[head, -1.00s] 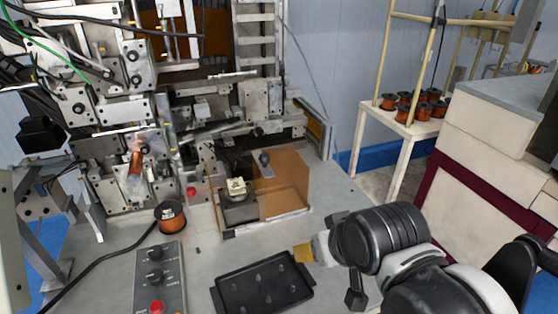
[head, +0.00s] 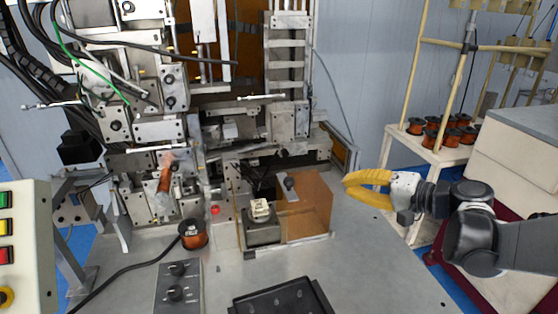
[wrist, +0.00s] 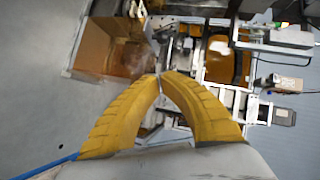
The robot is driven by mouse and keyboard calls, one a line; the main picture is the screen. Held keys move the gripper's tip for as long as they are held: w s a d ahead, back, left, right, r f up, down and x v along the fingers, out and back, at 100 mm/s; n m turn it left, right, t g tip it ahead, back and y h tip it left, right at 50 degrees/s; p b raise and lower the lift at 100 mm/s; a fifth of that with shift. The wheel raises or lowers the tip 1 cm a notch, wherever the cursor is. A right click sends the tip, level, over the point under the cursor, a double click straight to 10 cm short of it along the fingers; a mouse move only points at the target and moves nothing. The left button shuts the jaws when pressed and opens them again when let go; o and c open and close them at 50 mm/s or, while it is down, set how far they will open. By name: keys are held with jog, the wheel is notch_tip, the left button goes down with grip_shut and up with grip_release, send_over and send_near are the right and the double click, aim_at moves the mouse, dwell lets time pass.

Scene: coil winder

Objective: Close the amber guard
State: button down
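The amber guard (head: 308,207) is a see-through orange box on the machine table. It stands just right of a dark fixture (head: 262,232) holding a pale coil part (head: 260,209), which is outside the amber panels. A dark knob (head: 290,183) shows at the guard's upper left. My gripper (head: 346,182) has yellow curved fingers and is to the right of the guard near its top height; contact is not visible. In the wrist view, the fingertips (wrist: 160,75) meet with nothing seen between them, and the guard (wrist: 105,52) lies to their upper left.
The winding machine (head: 160,110) rises behind and left. A copper spool (head: 192,234), a control box (head: 178,286) and a black tray (head: 280,300) occupy the table's front. A stand with several spools (head: 440,134) is at right. The table right of the guard is clear.

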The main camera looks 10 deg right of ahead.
aim_at(303, 191)
jog(key=shift+t, duration=0.3)
jog(key=b+x, duration=0.3)
jog(key=x, duration=0.7)
jog(key=shift+w+d, duration=0.15)
jog(key=shift+a+f+b, duration=0.15)
jog(key=shift+a+b, duration=0.05)
jog(key=shift+a, duration=0.35)
jog(key=shift+a+f+b, duration=0.2)
jog(key=shift+a, duration=0.4)
jog(key=shift+w+a+f, duration=0.15)
jog(key=shift+a, duration=0.45)
jog(key=shift+a, duration=0.1)
